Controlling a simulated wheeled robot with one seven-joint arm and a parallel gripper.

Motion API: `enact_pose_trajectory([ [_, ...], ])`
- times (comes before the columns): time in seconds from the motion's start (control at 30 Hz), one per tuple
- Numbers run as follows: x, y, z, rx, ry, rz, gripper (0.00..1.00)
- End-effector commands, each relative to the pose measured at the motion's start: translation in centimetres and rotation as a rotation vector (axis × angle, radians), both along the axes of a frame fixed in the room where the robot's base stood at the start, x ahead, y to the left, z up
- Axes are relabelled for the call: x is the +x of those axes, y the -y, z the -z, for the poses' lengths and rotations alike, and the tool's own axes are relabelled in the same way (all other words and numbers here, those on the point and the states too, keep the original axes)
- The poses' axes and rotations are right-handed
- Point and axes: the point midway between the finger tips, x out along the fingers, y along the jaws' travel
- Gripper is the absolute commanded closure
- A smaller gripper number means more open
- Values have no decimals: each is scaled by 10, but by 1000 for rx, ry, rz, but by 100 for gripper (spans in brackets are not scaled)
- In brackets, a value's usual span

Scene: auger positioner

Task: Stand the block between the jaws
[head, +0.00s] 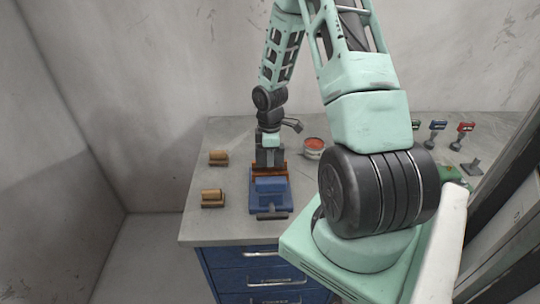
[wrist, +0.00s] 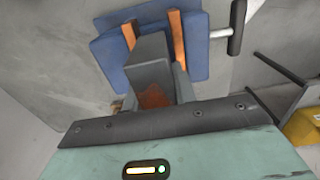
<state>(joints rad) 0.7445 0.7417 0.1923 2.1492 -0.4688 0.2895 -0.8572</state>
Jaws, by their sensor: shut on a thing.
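A grey block (wrist: 150,62) with a rusty-red patch on its near end is held in my gripper (wrist: 152,100), whose fingers are shut on its sides. In the head view my gripper (head: 270,158) points down over the back of the blue vise (head: 270,204); the block is hard to make out there. The vise (wrist: 198,58) has two orange jaws, a left jaw (wrist: 129,36) and a right jaw (wrist: 177,38), with a gap between them. In the wrist view the block's far end lines up with this gap. I cannot tell whether its lower end touches the vise.
Two tan-and-dark pieces, one farther (head: 218,158) and one nearer (head: 212,197), lie on the worktop (head: 225,226) left of the vise. A can with red contents (head: 313,148) stands behind right. Several drill-like tools, including a red one (head: 464,132), stand far right. The vise handle (head: 272,216) faces the front edge.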

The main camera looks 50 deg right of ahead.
Motion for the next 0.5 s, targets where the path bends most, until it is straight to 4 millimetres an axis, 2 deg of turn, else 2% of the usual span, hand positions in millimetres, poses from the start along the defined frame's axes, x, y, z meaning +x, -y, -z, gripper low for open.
enact_pose_trajectory([
  [0.5, 1, 0, 2, -2, 3, 0, 100],
])
